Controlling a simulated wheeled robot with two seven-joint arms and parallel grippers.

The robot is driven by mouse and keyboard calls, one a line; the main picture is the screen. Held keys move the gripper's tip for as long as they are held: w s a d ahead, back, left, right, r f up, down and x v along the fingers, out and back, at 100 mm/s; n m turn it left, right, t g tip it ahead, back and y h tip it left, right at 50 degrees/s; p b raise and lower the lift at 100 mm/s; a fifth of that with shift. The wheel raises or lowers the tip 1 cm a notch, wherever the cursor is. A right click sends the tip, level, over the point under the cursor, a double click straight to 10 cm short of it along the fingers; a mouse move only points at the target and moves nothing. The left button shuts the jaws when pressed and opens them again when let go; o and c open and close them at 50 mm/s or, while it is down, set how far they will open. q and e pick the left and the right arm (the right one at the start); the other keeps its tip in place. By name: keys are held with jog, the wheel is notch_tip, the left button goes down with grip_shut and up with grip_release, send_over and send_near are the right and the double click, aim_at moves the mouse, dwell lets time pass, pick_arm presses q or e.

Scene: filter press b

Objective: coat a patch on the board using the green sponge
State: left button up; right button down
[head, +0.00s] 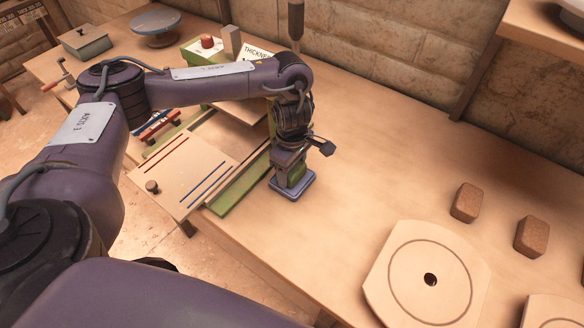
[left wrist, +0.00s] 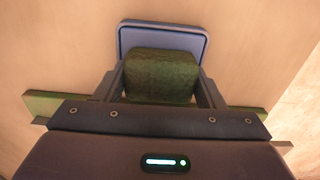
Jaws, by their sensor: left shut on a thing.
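My left gripper (head: 291,178) points down and is shut on the green sponge (left wrist: 160,76), which shows as a dark green block between the fingers in the left wrist view. Only a little of the sponge shows in the head view. A shallow blue tray (left wrist: 163,27) with a raised rim lies on the table directly under the sponge; it also shows in the head view (head: 304,191). I cannot tell whether the sponge touches its bottom. A pale board (head: 400,265) with a ring groove and a dark centre hole lies at the lower right. My right gripper is out of view.
Two brown blocks (head: 466,203) (head: 531,236) lie behind the pale board, and part of another board (head: 552,312) shows at the corner. A slotted panel (head: 172,172) with a green edge is left of the tray. The table between tray and board is clear.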

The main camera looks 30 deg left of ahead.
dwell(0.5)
pick_arm(q)
jog(key=shift+r+p, duration=1.5)
jog(key=shift+r, duration=0.5)
notch_tip(320, 180, up, 3)
jog(key=p, duration=0.2)
jog(key=shift+p, duration=0.4)
jog(key=s+d+r+m, duration=0.2)
jog(key=s+r+m, duration=0.1)
jog(key=r, duration=0.3)
jog(key=s+d+r+m, duration=0.3)
jog(key=r, duration=0.3)
jog(key=shift+r, duration=0.35)
